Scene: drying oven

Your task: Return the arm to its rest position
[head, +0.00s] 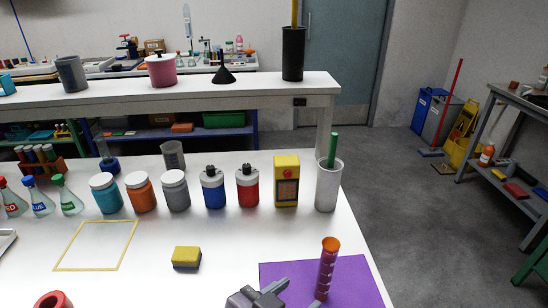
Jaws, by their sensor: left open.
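My left gripper (262,293) shows at the bottom edge, partly cut off by the frame. It is open, with nothing seen between its fingers. It is at the left part of a purple mat (353,285). A tall tube with purple contents and an orange top (327,265) stands, slightly tilted in the view, on the mat to the right of the gripper. A small gap shows between them. My right gripper is not in view.
A yellow sponge (186,256) and a yellow square outline (97,245) lie on the white table (215,225). Jars, flasks, a yellow device (286,181) and a white cup (328,186) line the back. A red round object (54,299) is at bottom left.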

